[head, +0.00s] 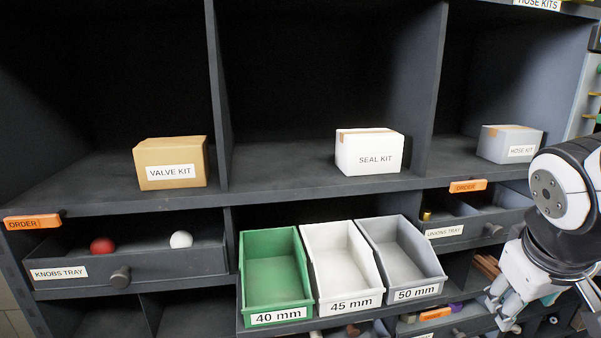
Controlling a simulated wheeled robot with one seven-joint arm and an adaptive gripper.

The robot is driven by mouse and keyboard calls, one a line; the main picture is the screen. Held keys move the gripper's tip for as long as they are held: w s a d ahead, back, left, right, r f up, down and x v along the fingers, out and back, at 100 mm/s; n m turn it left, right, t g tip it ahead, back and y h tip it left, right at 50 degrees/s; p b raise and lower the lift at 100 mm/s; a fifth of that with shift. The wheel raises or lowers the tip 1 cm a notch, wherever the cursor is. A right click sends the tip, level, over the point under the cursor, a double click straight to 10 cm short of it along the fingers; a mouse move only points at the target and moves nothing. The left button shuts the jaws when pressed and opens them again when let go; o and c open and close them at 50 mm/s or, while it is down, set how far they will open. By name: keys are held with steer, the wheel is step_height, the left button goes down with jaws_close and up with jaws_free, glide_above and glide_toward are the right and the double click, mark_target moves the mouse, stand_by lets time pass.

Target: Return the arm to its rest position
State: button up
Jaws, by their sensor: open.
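My arm reaches in at the right edge of the head view, bent in front of the shelving. My gripper (505,312) hangs at its end, low on the right, with its fingers pointing down. It is open, and I see nothing held in it. It is in front of the lower drawers, to the right of the grey 50 mm bin (431,268). My arm hides part of the shelving behind it.
A white 45 mm bin (350,300) and a green 40 mm bin (279,312) stand empty. Above are a valve kit box (171,152), a seal kit box (369,143) and a hose kit box (507,134). The knobs tray (150,265) holds a red and a white knob.

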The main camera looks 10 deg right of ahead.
steer(key=s+a+g+y, duration=0.3)
steer(key=s+a+y, duration=0.1)
steer(key=s+a, duration=1.05)
step_height(320, 180, up, 24)
steer(key=t+p, duration=0.3)
steer(key=p, duration=2.1)
steer(key=shift+w+r+n+t, duration=0.25)
steer(key=shift+w+n+t, duration=0.05)
steer(key=shift+w, duration=0.1)
